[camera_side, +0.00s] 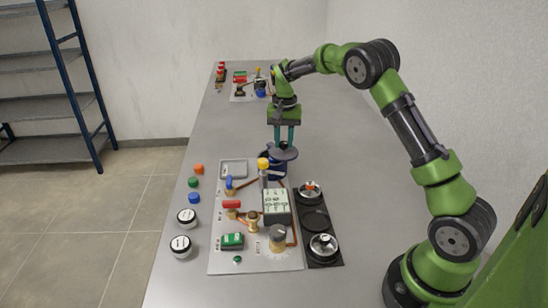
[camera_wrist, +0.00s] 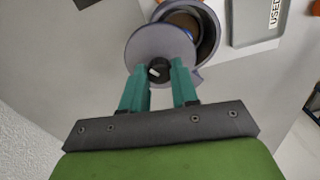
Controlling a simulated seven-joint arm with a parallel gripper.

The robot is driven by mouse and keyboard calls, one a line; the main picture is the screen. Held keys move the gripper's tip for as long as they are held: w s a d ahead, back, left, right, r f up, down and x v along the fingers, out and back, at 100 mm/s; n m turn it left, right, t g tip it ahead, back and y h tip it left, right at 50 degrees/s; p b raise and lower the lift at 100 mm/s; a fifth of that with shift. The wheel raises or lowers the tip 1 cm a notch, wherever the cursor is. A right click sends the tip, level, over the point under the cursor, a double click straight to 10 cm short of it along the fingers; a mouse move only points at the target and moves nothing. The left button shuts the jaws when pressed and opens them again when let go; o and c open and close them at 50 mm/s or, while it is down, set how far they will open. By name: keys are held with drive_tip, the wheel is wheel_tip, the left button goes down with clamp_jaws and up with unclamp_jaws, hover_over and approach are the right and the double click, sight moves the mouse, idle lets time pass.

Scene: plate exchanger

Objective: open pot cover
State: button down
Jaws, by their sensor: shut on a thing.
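The pot cover (camera_wrist: 150,40) is a round grey lid with a dark knob in its middle. My gripper (camera_wrist: 160,72) is shut on this knob, one teal finger on each side. The dark blue pot (camera_wrist: 213,45) is partly uncovered in the wrist view: the cover is off to its left, and a brownish inside shows on the right. In the side view the cover (camera_side: 288,154) is at the fingertips of my gripper (camera_side: 284,145), with the pot (camera_side: 270,171) below it, partly hidden. I cannot tell whether cover and rim touch.
A grey board (camera_side: 225,262) with pipes, valves and a plate block (camera_side: 276,206) stands in front of the pot. A shallow grey tray (camera_side: 234,169) is to the pot's left. A dark strip (camera_side: 315,221) with round fittings lies right.

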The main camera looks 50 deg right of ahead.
drive_tip(key=d+n, duration=0.1)
drive_tip(key=n, duration=0.1)
drive_tip(key=d+n, duration=0.1)
drive_tip(key=n, duration=0.1)
drive_tip(key=shift+d+n, duration=0.25)
drive_tip(key=shift+n, duration=0.05)
drive_tip(key=d+n, duration=0.1)
drive_tip(key=w+n, duration=0.1)
drive_tip(key=n, duration=0.1)
drive_tip(key=shift+d+n, duration=0.3)
drive_tip(key=shift+d, duration=0.05)
drive_tip(key=shift+w+d+n, duration=0.35)
drive_tip(key=shift+w+n, duration=0.15)
drive_tip(key=shift+n, duration=0.85)
drive_tip(key=shift+w+d+n, duration=0.4)
drive_tip(key=shift+w+n, duration=0.1)
drive_tip(key=shift+n, duration=0.8)
drive_tip(key=shift+w+d+n, duration=0.35)
drive_tip(key=shift+w+n, duration=0.15)
drive_tip(key=shift+n, duration=0.85)
drive_tip(key=c, duration=0.8)
unclamp_jaws()
drive_tip(key=shift+c, duration=0.2)
drive_tip(key=shift+r, duration=0.1)
wheel_tip(320, 180, up, 7)
drive_tip(key=shift+r, duration=0.15)
